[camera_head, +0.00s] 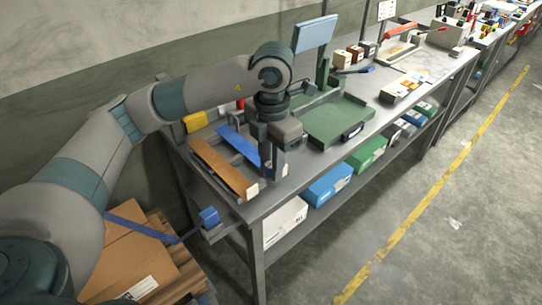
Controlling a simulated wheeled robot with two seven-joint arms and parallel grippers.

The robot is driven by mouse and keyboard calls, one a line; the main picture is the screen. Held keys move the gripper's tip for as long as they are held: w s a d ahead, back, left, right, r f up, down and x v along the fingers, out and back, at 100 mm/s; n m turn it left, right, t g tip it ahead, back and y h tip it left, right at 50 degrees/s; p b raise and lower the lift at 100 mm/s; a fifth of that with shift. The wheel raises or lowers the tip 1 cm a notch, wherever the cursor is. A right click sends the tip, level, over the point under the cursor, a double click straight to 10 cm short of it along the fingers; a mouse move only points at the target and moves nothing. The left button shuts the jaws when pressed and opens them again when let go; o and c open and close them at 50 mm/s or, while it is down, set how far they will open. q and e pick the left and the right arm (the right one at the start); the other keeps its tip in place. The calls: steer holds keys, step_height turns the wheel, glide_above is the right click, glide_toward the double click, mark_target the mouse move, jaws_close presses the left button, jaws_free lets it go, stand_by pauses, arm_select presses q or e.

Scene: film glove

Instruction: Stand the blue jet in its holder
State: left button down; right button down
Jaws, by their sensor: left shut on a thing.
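My left gripper (271,170) points down over the near end of the workbench. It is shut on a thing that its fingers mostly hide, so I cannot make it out. A long blue piece (236,142) lies behind and left of the fingers and runs up to them. I cannot tell whether they touch it. I cannot clearly tell the blue jet or its holder. A blue block (208,216) sits at the bench's left end, with a blue band running left from it. My right gripper is not in view.
A long brown piece (222,165) lies beside the blue one on the workbench (300,183). A green tray (338,120) is to the right, below a screen (315,34). Boxes (328,185) fill the lower shelf. Cardboard (135,250) is at lower left.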

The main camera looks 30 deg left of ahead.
mark_target(271, 183)
arm_select(q)
steer(key=m, duration=0.3)
steer(key=shift+s+d+f+m, duration=0.2)
steer(key=shift+s+f+m, duration=0.15)
steer(key=shift+m, duration=0.05)
steer(key=m, duration=0.3)
steer(key=shift+s+d+f+m, duration=0.2)
steer(key=shift+s+f+m, duration=0.1)
steer(key=shift+s+m, duration=0.1)
steer(key=m, duration=0.2)
steer(key=s+m, duration=0.1)
steer(key=m, duration=0.1)
steer(key=f+m, duration=0.1)
steer(key=m, duration=0.2)
steer(key=shift+s+d+f, duration=0.1)
steer(key=shift+s+d, duration=0.1)
steer(key=shift+d, duration=0.1)
steer(key=s+f+m, duration=0.1)
steer(key=m, duration=0.4)
steer(key=s+d+m, duration=0.1)
steer(key=m, duration=0.5)
steer(key=s+f+m, duration=0.1)
steer(key=m, duration=0.4)
steer(key=shift+s+d+f+m, duration=0.2)
steer(key=shift+s+f+m, duration=0.05)
steer(key=shift+f+m, duration=0.05)
steer(key=shift+s, duration=0.1)
